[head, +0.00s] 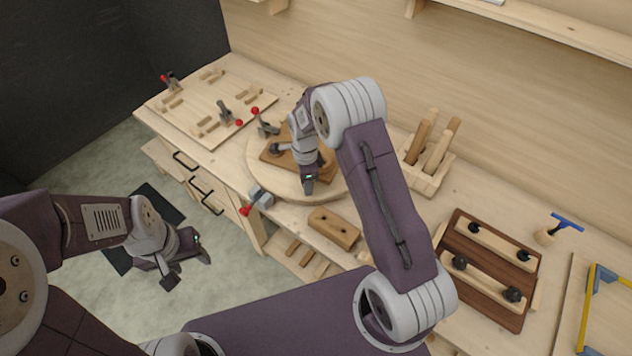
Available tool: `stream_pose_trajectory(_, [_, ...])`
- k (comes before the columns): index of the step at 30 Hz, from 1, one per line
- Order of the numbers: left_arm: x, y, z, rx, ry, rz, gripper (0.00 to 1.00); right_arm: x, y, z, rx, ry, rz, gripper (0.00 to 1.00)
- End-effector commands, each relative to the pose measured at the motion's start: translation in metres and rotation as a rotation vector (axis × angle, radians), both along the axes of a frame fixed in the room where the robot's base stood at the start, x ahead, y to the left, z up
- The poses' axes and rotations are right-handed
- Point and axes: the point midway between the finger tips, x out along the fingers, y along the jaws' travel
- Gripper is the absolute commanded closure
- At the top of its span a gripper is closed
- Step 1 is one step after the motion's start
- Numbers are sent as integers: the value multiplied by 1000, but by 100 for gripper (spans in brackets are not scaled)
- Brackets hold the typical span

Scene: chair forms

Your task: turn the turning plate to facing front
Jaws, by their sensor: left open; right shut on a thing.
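The turning plate (263,174) is a round pale wooden disc on the workbench, in the middle of the head view. A darker brown wooden piece (272,157) with a dark knob (278,148) lies on it. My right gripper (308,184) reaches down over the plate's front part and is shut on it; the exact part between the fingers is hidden. My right wrist and forearm cover part of the plate's right side. My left gripper (187,268) is open and empty, over the floor in front of the bench, well away from the plate.
A jig board (190,125) with red-tipped clamps stands left of the plate. A red-handled clamp (258,198) and a wooden block (334,228) sit at the front edge. A slotted holder (428,178) and a dark panel with knobs (488,270) are to the right.

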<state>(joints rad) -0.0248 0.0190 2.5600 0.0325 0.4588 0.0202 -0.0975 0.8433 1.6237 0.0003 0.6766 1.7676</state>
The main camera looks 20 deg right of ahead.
Motion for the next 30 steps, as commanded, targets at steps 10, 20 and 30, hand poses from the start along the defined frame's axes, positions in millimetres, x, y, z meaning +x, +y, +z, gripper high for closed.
stream_pose_trajectory(10, [0, 0, 2, 0, 0, 0, 49, 15, 25, 3, 1, -11, -138, 100])
stream_pose_trajectory(20, [0, 0, 3, 0, 0, 0, 49, 22, 37, 4, 2, -12, -210, 100])
stream_pose_trajectory(30, [0, 0, 3, 0, 0, 0, 49, 23, 40, 4, 1, -12, -229, 100])
